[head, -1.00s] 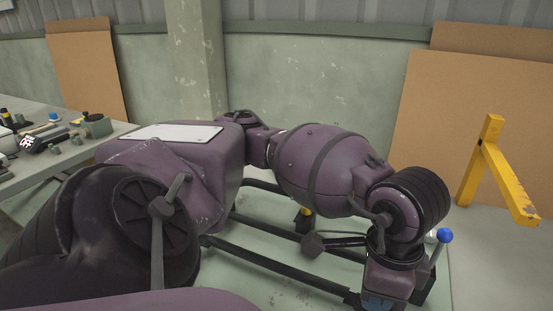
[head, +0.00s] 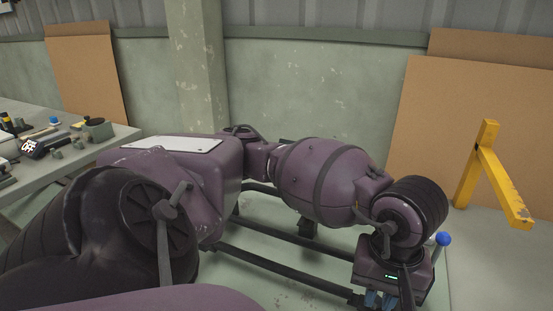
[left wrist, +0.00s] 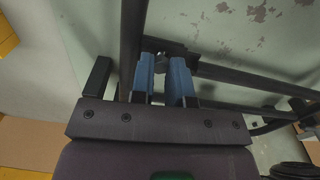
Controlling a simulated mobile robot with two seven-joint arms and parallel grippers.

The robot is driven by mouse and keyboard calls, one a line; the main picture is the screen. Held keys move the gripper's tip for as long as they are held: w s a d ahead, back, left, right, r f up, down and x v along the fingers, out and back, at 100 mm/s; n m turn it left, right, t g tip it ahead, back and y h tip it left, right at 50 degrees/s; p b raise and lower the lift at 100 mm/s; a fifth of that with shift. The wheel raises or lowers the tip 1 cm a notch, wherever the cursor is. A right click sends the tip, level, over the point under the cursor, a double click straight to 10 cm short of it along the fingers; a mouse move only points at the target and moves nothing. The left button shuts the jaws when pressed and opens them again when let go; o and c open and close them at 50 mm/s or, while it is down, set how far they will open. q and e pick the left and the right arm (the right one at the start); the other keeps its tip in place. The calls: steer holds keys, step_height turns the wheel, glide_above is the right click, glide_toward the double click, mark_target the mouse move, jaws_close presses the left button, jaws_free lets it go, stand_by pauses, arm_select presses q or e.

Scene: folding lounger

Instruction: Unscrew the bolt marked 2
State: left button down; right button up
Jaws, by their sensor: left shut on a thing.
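My left gripper (head: 376,300) is low at the right of the head view, pointing down over the dark rails. Its blue fingers also show in the left wrist view (left wrist: 163,80), with a narrow gap between them, beside a dark rail. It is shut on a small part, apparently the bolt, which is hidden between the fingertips. No number 2 can be read. The lounger's dark frame (head: 285,268) lies below my left arm, and its rails also cross the left wrist view (left wrist: 240,78). My right gripper is not in view.
A lever with a blue ball (head: 443,238) stands close to the right of my left gripper. A yellow stand (head: 490,178) is farther right. A workbench (head: 110,139) with several tools is at the left. Brown boards (head: 440,120) lean on the back wall.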

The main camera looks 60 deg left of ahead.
mark_target(377, 299)
arm_select(q)
steer(key=shift+r+n, duration=0.2)
steer(key=shift+n, duration=0.9)
steer(key=shift+f+n, duration=0.15)
steer(key=shift+n, duration=0.35)
steer(key=shift+p, duration=0.3)
steer(key=shift+r, duration=0.75)
steer(key=shift+r+p, duration=0.55)
steer(key=shift+r, duration=0.6)
steer(key=shift+r+p, duration=0.35)
steer(key=shift+r, duration=0.15)
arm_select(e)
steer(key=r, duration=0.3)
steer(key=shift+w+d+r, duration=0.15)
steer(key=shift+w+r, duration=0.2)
